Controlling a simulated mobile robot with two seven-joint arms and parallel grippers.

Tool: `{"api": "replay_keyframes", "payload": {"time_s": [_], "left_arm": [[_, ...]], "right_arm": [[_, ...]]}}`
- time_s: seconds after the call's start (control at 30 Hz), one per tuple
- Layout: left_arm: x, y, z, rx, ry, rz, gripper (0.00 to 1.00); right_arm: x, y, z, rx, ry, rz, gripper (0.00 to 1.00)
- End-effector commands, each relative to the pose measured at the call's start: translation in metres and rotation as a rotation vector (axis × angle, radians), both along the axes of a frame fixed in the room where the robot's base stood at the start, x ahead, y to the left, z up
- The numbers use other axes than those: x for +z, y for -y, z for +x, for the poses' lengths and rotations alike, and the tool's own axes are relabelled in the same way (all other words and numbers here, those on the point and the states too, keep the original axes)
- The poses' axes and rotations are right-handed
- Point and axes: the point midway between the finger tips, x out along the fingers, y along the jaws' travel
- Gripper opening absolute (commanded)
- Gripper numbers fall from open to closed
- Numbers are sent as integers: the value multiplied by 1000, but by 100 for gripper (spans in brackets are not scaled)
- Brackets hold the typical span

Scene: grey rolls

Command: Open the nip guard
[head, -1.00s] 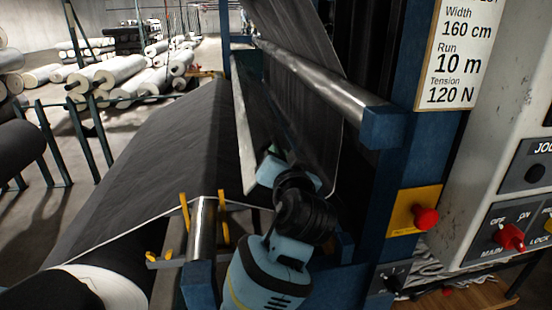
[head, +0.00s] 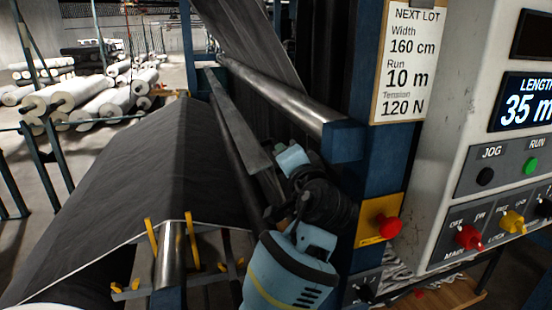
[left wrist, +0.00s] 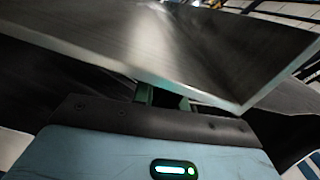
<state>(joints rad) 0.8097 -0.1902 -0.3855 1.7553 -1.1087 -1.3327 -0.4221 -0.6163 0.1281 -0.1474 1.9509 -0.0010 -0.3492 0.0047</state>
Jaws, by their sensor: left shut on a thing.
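The nip guard (head: 240,125) is a long grey panel, seen almost edge-on in the head view. It slopes from the upper left down to my gripper, below the shiny steel roller. My left gripper (head: 280,162) is at its near end; the fingertips are hard to see there. In the left wrist view the guard (left wrist: 190,45) spreads across the top as a broad, slightly shiny plate with a pale edge. The two green fingers of my left gripper (left wrist: 164,97) are shut on that edge, near a corner. My right gripper is in neither view.
The steel roller (head: 285,92) ends at a blue frame block (head: 342,140) close above my arm. A red button on a yellow plate (head: 388,226) and the control panel (head: 490,190) stand to the right. Dark fabric (head: 130,185) and yellow-tipped prongs (head: 192,240) lie left.

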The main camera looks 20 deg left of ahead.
Motion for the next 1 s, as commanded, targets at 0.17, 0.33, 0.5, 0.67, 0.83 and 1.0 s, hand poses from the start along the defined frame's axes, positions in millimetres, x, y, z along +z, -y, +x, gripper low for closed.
{"api": "replay_keyframes", "payload": {"time_s": [0.17, 0.33, 0.5, 0.67, 0.83, 1.0], "left_arm": [[1, 6, 2, -9, -5, 14, 0], [1, 6, 2, -9, -6, 14, 0], [0, 5, 2, -8, -6, 13, 18], [0, 4, 2, -6, -7, 13, 34], [0, 3, 2, -3, -9, 12, 34], [-1, 3, 2, -2, -9, 12, 34]], "right_arm": [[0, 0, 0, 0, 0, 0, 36], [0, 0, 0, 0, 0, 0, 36], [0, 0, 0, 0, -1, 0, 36], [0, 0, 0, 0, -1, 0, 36], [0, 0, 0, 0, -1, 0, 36], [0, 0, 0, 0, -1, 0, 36]]}}
